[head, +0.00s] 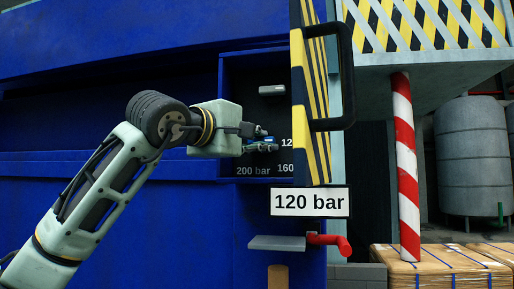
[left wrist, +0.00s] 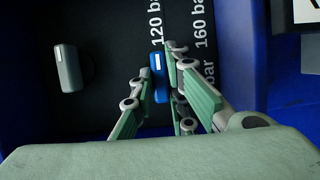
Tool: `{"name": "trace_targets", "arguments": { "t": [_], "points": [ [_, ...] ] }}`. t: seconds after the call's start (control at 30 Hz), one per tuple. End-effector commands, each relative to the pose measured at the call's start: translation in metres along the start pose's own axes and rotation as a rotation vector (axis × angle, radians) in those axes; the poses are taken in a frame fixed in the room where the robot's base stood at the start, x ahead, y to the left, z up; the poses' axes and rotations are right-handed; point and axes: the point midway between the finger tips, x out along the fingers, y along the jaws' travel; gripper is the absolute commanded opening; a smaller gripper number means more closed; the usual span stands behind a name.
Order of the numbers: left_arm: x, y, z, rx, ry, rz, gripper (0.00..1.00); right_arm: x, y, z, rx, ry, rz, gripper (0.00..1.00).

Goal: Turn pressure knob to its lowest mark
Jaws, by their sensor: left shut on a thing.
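The blue pressure knob (left wrist: 158,90) sits on the dark dial panel and has a white mark on its upper end. In the left wrist view that end points toward the "120 bar" label (left wrist: 156,24). The "160 bar" label (left wrist: 203,35) lies to its right, and another label below is partly hidden by a finger. My left gripper (head: 265,144) reaches into the blue recess and is shut on the knob, which shows small and partly covered in the head view. The knob is between the fingers in the left wrist view. My right gripper is not in view.
A grey handle (head: 271,90) is above the knob in the recess. A striped yellow-black door (head: 317,100) with a black handle (head: 346,75) stands just right. Below are a "120 bar" sign (head: 310,202), a red pipe (head: 330,241) and a grey ledge (head: 276,243).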

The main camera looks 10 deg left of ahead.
Motion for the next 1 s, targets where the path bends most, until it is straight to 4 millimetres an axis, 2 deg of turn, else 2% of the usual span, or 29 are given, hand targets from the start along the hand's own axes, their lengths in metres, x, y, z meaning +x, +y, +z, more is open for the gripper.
{"name": "trace_targets", "arguments": {
  "t": [0.53, 0.57, 0.73, 1.0],
  "points": [
    [0.0006, -0.0019, -0.0003, -0.025, 0.001, 0.004, 0.0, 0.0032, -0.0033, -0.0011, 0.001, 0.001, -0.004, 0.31],
    [0.0006, -0.0019, -0.0003, -0.025, 0.001, 0.004, 0.17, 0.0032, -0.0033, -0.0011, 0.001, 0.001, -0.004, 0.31],
    [0.0005, -0.0014, -0.0002, -0.024, 0.001, 0.006, 0.31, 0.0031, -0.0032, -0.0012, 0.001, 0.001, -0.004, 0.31],
    [0.0002, -0.0008, -0.0002, -0.022, 0.001, 0.007, 0.33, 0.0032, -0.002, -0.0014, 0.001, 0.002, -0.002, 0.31]
  ]
}}
